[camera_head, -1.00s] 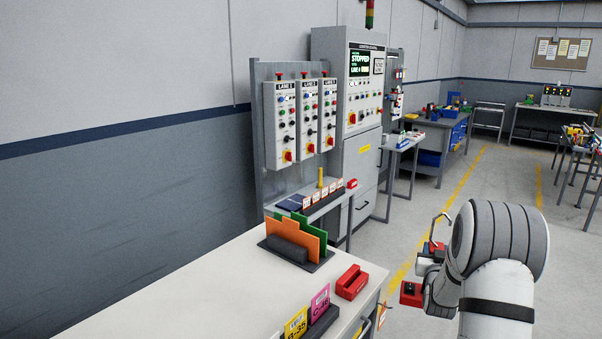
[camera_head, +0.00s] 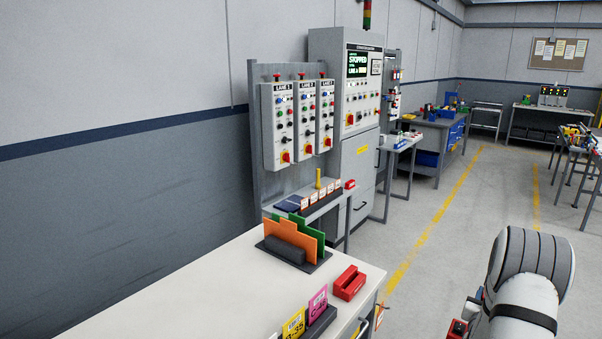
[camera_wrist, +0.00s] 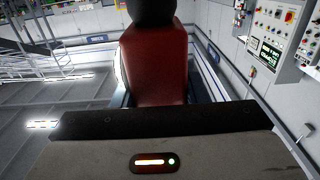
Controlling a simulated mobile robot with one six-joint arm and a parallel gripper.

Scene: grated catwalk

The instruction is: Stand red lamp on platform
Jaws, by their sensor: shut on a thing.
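A red body with a dark end, which looks like the red lamp (camera_wrist: 155,65), rises from my gripper (camera_wrist: 152,108) in the wrist view. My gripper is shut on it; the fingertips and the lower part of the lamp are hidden. In the head view only a small red part (camera_head: 457,328) shows beside my wrist at the bottom right edge, and the jaws are out of sight there. I cannot pick out the platform for certain in either view.
A white bench (camera_head: 190,290) with an orange and green divider rack (camera_head: 292,245) and a red tray (camera_head: 349,283) fills the lower left. Control panels (camera_head: 290,125) stand at the wall. The floor (camera_head: 430,260) right of the bench is clear. Metal railings (camera_wrist: 40,35) show in the wrist view.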

